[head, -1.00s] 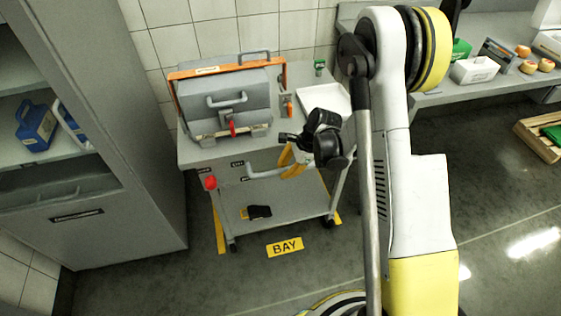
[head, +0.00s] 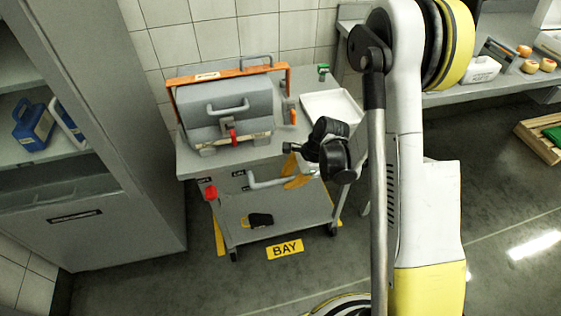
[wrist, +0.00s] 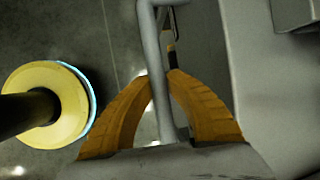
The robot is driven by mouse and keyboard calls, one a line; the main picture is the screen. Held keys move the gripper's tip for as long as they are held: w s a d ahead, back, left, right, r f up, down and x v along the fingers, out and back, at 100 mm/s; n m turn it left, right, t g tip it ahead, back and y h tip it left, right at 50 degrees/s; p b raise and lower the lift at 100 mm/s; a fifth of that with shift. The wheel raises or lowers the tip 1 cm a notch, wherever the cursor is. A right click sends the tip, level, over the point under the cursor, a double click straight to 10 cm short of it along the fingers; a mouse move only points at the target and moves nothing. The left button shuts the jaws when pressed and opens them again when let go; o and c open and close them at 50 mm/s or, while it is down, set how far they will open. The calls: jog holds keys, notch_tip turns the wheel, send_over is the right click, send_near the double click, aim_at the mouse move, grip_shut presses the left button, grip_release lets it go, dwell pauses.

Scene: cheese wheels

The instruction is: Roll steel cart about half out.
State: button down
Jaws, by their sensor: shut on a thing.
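The steel cart (head: 298,212) stands against the tiled wall, beside the grey cabinet, with its front casters just behind the yellow BAY plate (head: 285,249). A grey bar handle (head: 262,184) sticks out from its front. My gripper (head: 293,172) is at the right part of this handle, partly hidden by my wrist. In the wrist view its orange fingers (wrist: 168,76) close around the handle bar (wrist: 162,105). A red knob (head: 210,192) sits at the cart's front left corner.
A grey machine with an orange frame (head: 226,108) and a white tray (head: 331,107) ride on the cart top. A dark item (head: 261,220) lies on its lower shelf. The tall cabinet (head: 125,150) stands close at left. The floor in front is clear.

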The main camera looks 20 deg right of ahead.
jog(key=shift+s, duration=1.95)
jog(key=c, duration=0.6)
grip_release()
jog(key=shift+r, duration=0.15)
